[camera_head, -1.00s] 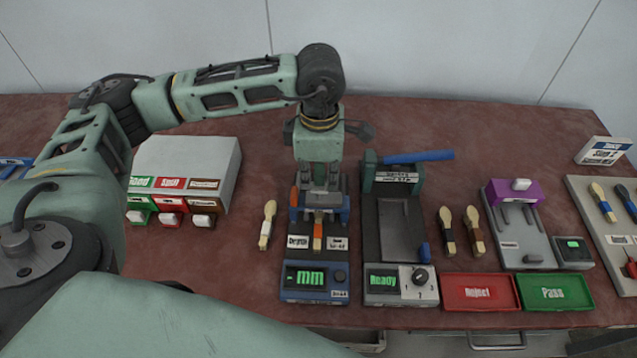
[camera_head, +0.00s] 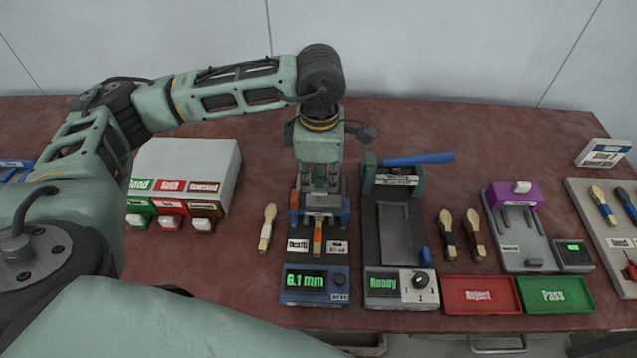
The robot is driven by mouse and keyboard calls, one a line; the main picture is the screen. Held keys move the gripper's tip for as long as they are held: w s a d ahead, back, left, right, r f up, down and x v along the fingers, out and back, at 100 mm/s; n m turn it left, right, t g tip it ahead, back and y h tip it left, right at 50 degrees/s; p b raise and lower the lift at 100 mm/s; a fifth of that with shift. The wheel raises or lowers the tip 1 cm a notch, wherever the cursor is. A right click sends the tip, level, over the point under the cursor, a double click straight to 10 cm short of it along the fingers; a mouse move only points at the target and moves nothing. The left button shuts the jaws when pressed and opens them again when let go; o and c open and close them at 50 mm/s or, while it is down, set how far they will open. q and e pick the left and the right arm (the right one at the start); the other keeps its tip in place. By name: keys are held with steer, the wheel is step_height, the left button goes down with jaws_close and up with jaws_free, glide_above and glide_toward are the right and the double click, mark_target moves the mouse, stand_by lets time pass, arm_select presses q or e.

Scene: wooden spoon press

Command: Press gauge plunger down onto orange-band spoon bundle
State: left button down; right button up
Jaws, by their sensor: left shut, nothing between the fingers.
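My left gripper (camera_head: 320,190) is shut and points down over the top of the blue thickness gauge (camera_head: 316,283). It hides the gauge's plunger, so I cannot see the contact clearly. The orange-band spoon bundle (camera_head: 318,238) lies in the gauge under the gripper, its orange part showing toward the front. The gauge display (camera_head: 304,281) reads 6.1 mm in green. My right gripper is not in view.
A press with a blue lever (camera_head: 418,159) and a display reading Ready stands just right of the gauge. A light spoon bundle (camera_head: 267,228) lies to the left. Red (camera_head: 480,295) and green (camera_head: 554,293) trays sit front right. A white bin box (camera_head: 190,160) stands left.

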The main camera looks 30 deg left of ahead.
arm_select(q)
steer(key=shift+r+p, duration=1.3)
steer(key=shift+r, duration=1.7)
